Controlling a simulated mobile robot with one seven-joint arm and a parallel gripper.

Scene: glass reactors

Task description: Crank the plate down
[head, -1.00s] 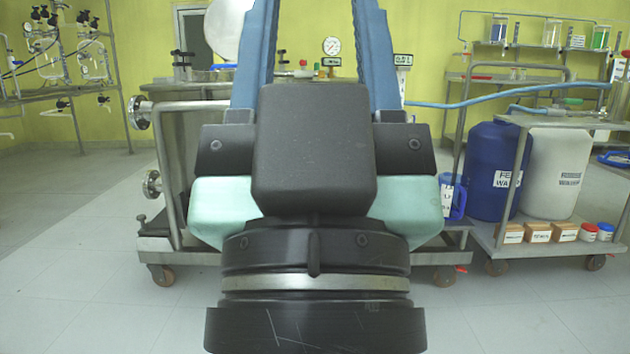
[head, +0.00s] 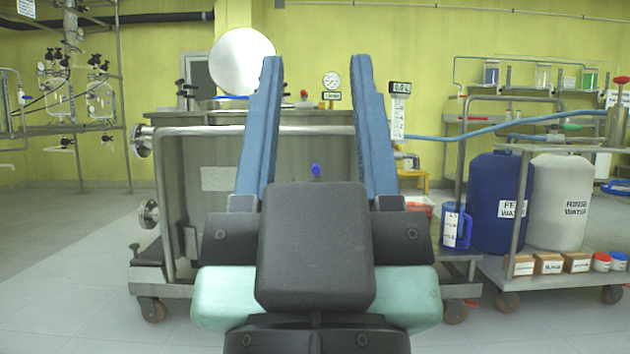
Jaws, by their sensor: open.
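My gripper (head: 316,62) is open and empty, its two long blue fingers pointing up and away in the middle of the head view. Beyond it stands a wheeled grey metal tank unit (head: 215,178), partly hidden by the fingers and gripper body. A small blue knob (head: 316,169) shows between the fingers, in front of the tank. A pale round disc (head: 241,62) stands upright above the tank's top at left, partly behind the left finger. I cannot tell which part is the plate to be cranked, and no crank handle is clearly seen.
A round gauge (head: 332,81) stands above the tank. To the right, a cart holds a blue drum (head: 497,200) and a white drum (head: 560,200), with a blue jug (head: 456,225) beside it. Glassware on a rack (head: 70,100) is at left. The floor at left is open.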

